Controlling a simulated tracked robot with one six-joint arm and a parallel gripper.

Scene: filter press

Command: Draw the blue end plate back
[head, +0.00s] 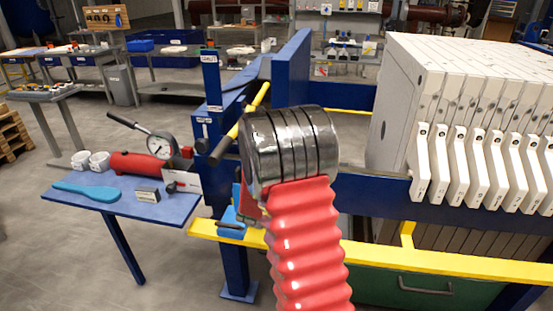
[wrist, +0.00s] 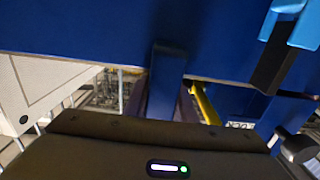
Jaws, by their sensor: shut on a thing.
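The blue end plate (head: 291,70) stands upright behind my wrist in the head view, apart from the white filter plates on its right. In the wrist view a broad blue face (wrist: 90,28) crosses the top, with a blue upright handle (wrist: 167,75) running down to my gripper (wrist: 165,118). My gripper is shut on this handle. Its fingertips are hidden behind its own dark body, and in the head view my wrist covers the grip.
White filter plates (head: 405,85) hang in a row at the right. A yellow rail (head: 400,258) runs along the front. A yellow lever (head: 255,98) is close to my wrist. A blue side table (head: 115,208) with a red pump (head: 137,165) stands at the left.

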